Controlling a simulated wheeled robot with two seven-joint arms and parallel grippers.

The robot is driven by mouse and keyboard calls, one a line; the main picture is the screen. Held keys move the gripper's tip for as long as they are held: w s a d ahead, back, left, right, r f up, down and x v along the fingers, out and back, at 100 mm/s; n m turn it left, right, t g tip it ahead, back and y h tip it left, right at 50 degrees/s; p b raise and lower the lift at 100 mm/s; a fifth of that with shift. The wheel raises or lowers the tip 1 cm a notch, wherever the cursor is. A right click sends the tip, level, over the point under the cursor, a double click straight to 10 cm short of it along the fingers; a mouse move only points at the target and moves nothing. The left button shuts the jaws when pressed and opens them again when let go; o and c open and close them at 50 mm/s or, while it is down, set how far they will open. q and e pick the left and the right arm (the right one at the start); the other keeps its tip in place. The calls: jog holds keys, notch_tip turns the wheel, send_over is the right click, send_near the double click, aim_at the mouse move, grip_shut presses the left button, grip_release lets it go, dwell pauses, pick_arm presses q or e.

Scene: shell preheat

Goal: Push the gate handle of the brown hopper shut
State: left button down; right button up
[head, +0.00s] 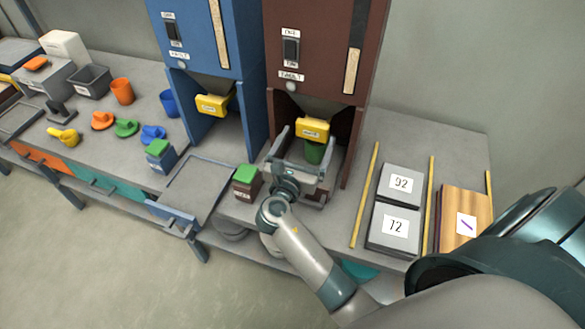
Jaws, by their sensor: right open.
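The brown hopper (320,60) stands at the back, right of the blue one. Its yellow gate handle (313,127) sticks out at the front below the hopper body. A green cup (314,153) is under this handle, partly hidden by my gripper. My right gripper (305,148) is open, in front of the hopper's bay. Its fingers reach toward the handle and cup, one on each side. I cannot tell if it touches either. My left gripper is not in view.
The blue hopper (210,40) has its own yellow handle (212,105). A brown box with a green top (246,180) stands just left of my right gripper. Plates marked 92 (401,184) and 72 (395,226) lie between yellow rods on the right. Cups and scoops are at left.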

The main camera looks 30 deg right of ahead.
jog(key=p+v, duration=0.2)
jog(key=v, duration=0.9)
jog(key=shift+s+a, duration=0.25)
jog(key=shift+a, duration=0.1)
